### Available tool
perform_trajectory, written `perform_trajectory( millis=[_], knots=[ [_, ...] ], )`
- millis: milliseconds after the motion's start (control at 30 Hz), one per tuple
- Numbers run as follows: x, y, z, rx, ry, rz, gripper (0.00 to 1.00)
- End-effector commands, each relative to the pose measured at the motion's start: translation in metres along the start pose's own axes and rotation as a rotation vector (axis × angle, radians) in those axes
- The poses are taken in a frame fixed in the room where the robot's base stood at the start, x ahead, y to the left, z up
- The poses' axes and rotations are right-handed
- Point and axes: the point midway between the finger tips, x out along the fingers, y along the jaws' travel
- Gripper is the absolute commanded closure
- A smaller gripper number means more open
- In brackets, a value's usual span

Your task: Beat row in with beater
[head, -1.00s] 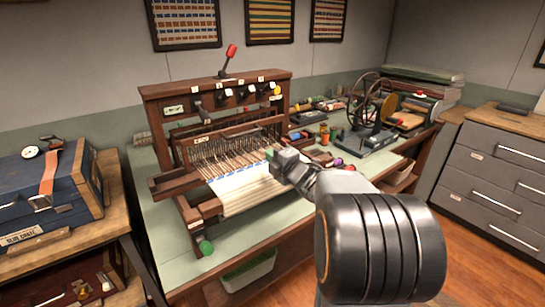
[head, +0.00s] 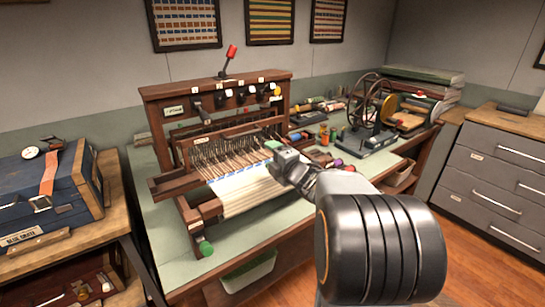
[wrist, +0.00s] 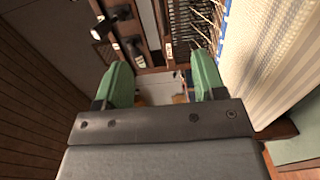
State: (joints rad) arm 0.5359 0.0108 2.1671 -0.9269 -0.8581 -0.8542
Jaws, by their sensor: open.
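The wooden loom (head: 160,101) stands on the green-topped table. A wooden crossbar with a small label, which looks like the beater (head: 225,136), spans the warp threads above a row of thin teeth. The row, a blue and white band (head: 232,176), lies in front of it at the top of the pale cloth (head: 250,190). My gripper (head: 273,150) is at the right end of the crossbar, over the cloth's right edge; contact cannot be told. In the wrist view its green fingers (wrist: 162,72) are spread and empty. The cloth (wrist: 275,55) lies to their right.
Spools and a wheeled machine (head: 372,105) are to the right on the table. A blue case (head: 40,195) sits at left.

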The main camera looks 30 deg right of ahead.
Motion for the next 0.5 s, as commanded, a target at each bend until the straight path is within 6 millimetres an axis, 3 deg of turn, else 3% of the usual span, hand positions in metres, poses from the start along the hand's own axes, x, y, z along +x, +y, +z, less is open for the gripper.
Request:
perform_trajectory(
  millis=[167, 500],
  knots=[
    [-0.005, 0.0, 0.0, 0.0, -0.001, 0.0, 0.36],
    [-0.033, 0.0, 0.001, 0.0, -0.003, 0.0, 0.36]
  ],
)
